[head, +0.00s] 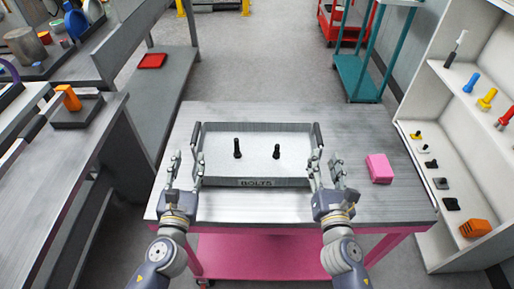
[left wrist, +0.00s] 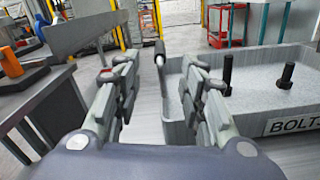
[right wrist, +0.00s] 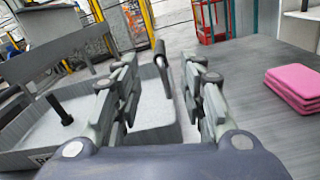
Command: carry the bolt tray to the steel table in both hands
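The bolt tray (head: 222,181) is a shallow grey tray labelled BOLTS. It lies flat on a grey-topped cart (head: 360,140) with a pink frame. Two dark bolts, a left one (head: 237,149) and a right one (head: 276,152), stand upright in it. A dark handle bar runs along each short side: left handle (head: 198,137), right handle (head: 318,134). My left gripper (head: 186,164) is open by the tray's near left corner; its handle (left wrist: 160,52) shows ahead between the fingers. My right gripper (head: 326,167) is open by the near right corner, with its handle (right wrist: 160,48) ahead between the fingers.
A pink block (head: 379,168) lies on the cart right of my right gripper. A grey workbench (head: 50,165) stands at left, a white shelf unit (head: 440,140) with small parts at right. A teal rack (head: 358,75) stands behind. Floor shows between bench and cart.

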